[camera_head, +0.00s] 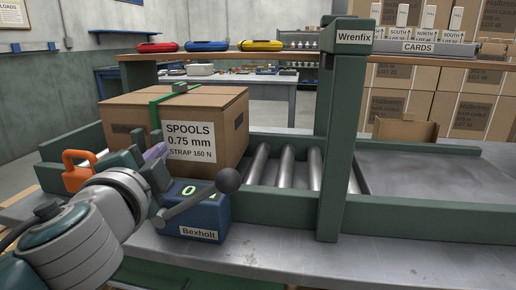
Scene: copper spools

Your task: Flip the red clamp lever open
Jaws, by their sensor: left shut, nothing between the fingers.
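I see no clearly red clamp lever; my left arm covers part of this area. A grey lever with a dark ball knob (228,180) slants across the front of a blue Bexholt box (205,217), whose display shows a lit 0. My left gripper (158,194) is shut and empty at the left side of this box, close to the lever's lower end; I cannot tell whether they touch. An orange handle (77,169) stands behind my left arm. A purple part (156,151) shows just beyond the gripper. My right gripper is out of view.
A cardboard SPOOLS box (225,120) with a green strap (156,113) sits behind the blue box. A green Wrenfix post (342,140) rises beside the rollers (286,167). The grey surface (420,175) right of the post is mostly clear.

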